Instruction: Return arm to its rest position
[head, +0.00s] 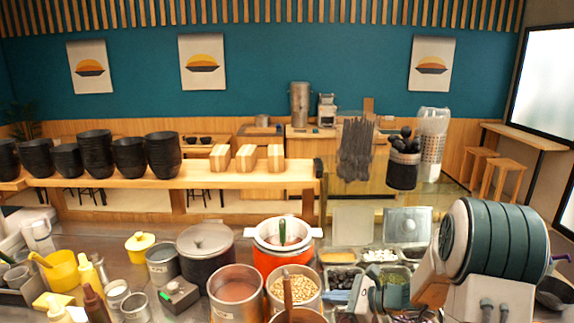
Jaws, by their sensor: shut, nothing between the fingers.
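I do not make out my gripper or its fingertips in the head view. A small white and pale blue object (362,293) lies over the topping containers, too small to identify.
The counter holds a red-orange pot (271,262), a bean container (293,283), a steel pot (236,291), a dark lidded pot (205,245) and topping containers (340,256). Black bowls (95,152) stand on the wooden shelf behind. The counter's front is crowded.

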